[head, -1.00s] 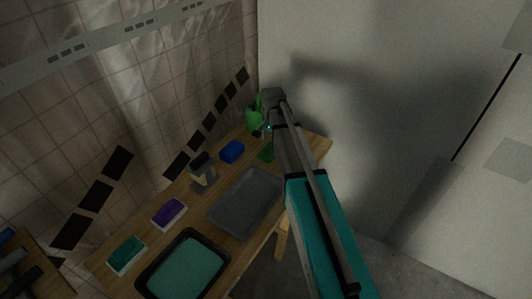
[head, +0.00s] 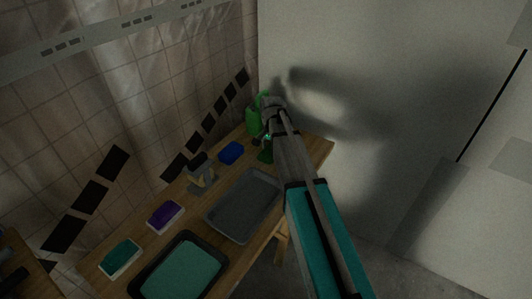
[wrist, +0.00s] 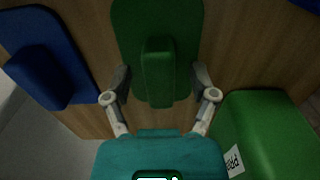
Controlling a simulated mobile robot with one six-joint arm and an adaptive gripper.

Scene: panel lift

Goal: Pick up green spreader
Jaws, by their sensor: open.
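The green spreader (wrist: 158,75) lies on the wooden table in the wrist view, a flat rounded plate with a raised grip block along its middle. My gripper (wrist: 160,78) is open, with one finger on each side of the raised block and a gap on both sides. My gripper is mostly hidden behind my arm there.
A blue spreader (wrist: 50,65) lies left of the green one in the wrist view. A green labelled container (wrist: 265,135) stands close on the right. In the head view, a grey tray (head: 215,228), a purple-topped block (head: 165,215) and a teal-filled tray (head: 140,288) occupy the nearer wooden table (head: 318,152).

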